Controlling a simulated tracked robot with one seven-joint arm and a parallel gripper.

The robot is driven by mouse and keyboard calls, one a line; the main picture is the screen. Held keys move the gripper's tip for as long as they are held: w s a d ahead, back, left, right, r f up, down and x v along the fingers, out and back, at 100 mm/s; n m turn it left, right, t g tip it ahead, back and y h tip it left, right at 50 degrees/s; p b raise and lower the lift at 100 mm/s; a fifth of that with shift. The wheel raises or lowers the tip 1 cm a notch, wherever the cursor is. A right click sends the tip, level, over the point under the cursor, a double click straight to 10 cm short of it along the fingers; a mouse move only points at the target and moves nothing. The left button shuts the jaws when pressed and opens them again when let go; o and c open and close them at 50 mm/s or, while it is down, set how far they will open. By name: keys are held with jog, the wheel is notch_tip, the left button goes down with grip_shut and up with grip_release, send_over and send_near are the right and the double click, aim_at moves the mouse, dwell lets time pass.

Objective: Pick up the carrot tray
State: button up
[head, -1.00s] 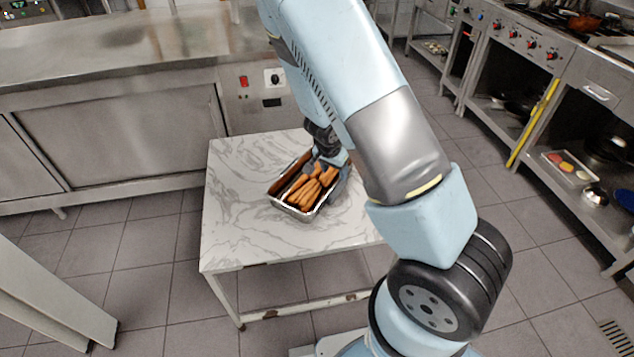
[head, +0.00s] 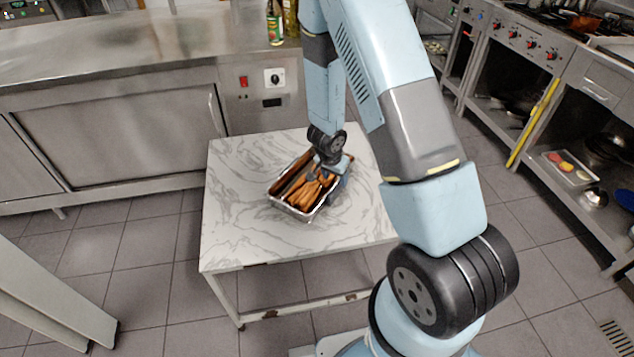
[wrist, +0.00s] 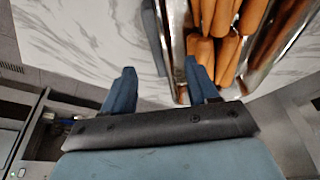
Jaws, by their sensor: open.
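The carrot tray (head: 292,209) is a shiny metal pan on the marble-topped table, with several orange carrots (head: 308,192) in it. My gripper (head: 319,173) is over the tray's right rear part in the head view, and its fingers are hard to make out there. In the wrist view my gripper (wrist: 161,76) has its two blue fingers apart. The near metal wall of the tray (wrist: 178,45) lies ahead of the gap between them, and carrots (wrist: 214,45) lie beyond the right finger. I cannot tell whether a finger touches the tray.
The marble table (head: 235,225) is clear around the tray. A steel counter (head: 120,60) with bottles (head: 275,25) stands behind it. A stove and open shelves (head: 545,75) stand at the right. A pale panel (head: 50,300) is at the lower left.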

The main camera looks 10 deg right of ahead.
aim_at(337, 185)
jog(key=shift+x, duration=4.3)
jog(key=shift+w, duration=0.1)
jog(key=shift+c, duration=0.4)
jog(key=shift+a, duration=0.1)
grip_shut()
